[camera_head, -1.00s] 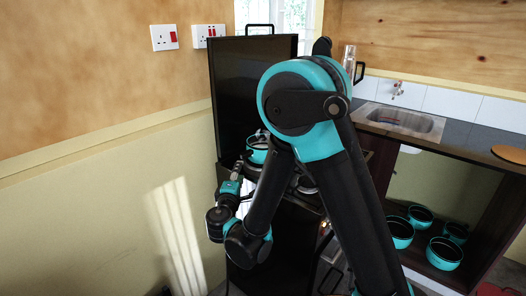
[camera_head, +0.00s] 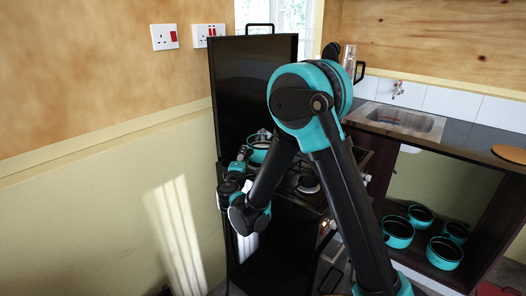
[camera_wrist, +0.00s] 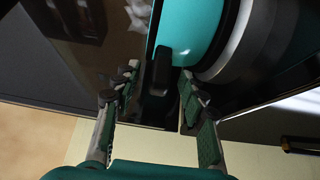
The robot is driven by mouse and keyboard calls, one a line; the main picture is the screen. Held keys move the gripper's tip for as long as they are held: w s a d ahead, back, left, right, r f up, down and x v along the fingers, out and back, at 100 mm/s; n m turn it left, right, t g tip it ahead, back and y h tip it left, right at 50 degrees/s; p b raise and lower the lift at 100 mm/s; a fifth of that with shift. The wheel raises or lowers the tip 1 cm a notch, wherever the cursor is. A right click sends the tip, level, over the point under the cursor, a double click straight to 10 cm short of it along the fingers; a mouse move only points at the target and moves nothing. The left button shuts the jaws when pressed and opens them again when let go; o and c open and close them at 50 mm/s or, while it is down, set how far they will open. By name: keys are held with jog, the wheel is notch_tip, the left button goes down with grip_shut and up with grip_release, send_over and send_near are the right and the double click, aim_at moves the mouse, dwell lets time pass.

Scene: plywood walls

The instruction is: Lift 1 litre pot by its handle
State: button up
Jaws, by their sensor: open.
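The teal pot (camera_head: 259,146) sits on the stove (camera_head: 292,184), partly hidden by my arm in the head view. In the wrist view its teal side (camera_wrist: 192,28) fills the top middle. Its black handle (camera_wrist: 158,78) points toward my gripper. My gripper (camera_wrist: 158,82) is open, with one finger to the left of the handle and the other to its right. The fingertips are close to the pot's side; I cannot tell whether they touch the handle. In the head view my gripper (camera_head: 245,153) is small and just left of the pot.
A raised dark stove lid (camera_head: 250,85) stands behind the pot. The wall (camera_head: 90,210) is close on the left. Several teal pots (camera_head: 444,252) stand on the shelf under the sink counter (camera_head: 402,121) at right. A glass jug (camera_head: 349,62) stands behind my arm.

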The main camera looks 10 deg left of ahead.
jog(key=shift+c, duration=0.6)
grip_shut()
jog(key=shift+r, duration=0.2)
